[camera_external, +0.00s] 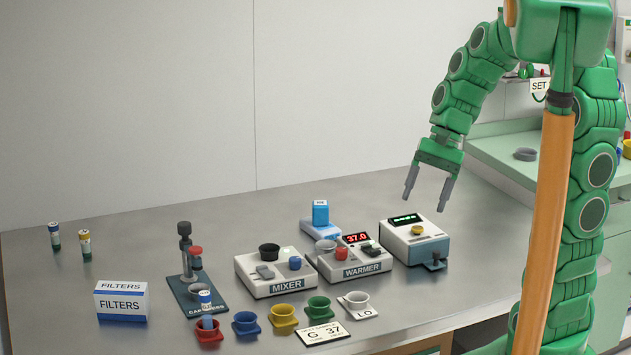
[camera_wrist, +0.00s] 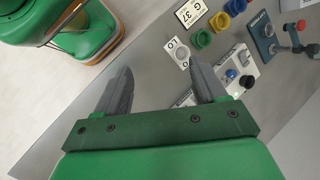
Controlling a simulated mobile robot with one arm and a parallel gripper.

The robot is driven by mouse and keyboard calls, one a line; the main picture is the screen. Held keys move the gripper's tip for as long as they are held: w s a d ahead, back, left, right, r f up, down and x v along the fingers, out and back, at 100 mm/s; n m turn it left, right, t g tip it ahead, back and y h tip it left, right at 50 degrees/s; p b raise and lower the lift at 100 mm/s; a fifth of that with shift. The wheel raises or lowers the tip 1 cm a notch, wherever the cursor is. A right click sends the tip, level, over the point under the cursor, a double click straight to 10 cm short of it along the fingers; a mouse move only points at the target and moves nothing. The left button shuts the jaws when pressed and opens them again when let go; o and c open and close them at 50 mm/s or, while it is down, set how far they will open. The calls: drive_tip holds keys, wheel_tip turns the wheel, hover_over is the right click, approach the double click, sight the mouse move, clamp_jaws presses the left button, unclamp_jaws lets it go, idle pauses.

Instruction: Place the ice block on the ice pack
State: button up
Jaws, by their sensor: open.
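A small upright blue block with a white top (camera_external: 320,212), which looks like the ice block, stands at the back middle of the table. Below it is a flat light-blue and white slab (camera_external: 314,231), which looks like the ice pack. The block appears to rest on the slab; the contact is too small to be sure. The slab's front is partly hidden by the warmer. My gripper (camera_external: 428,195) is open and empty, pointing down above the right part of the table, to the right of the block and apart from it. In the wrist view its fingers (camera_wrist: 160,78) are spread with nothing between them.
The mixer (camera_external: 276,288), warmer (camera_external: 352,273) and a white-and-blue device (camera_external: 414,252) stand in a row before and right of the slab. Coloured cups, including a green one (camera_external: 318,305), line the front. A filters box (camera_external: 121,300) is at left. The back left is mostly clear.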

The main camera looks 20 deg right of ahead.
drive_tip(key=s+d+n+h, duration=0.2)
drive_tip(key=s+d+n, duration=0.1)
drive_tip(key=s, duration=0.6)
drive_tip(key=s+d+n+h, duration=0.2)
drive_tip(key=s+d, duration=0.4)
drive_tip(key=s, duration=0.3)
drive_tip(key=shift+s+d+f+n+h, duration=0.3)
drive_tip(key=shift+f+n+h, duration=0.1)
drive_tip(key=shift+h, duration=0.1)
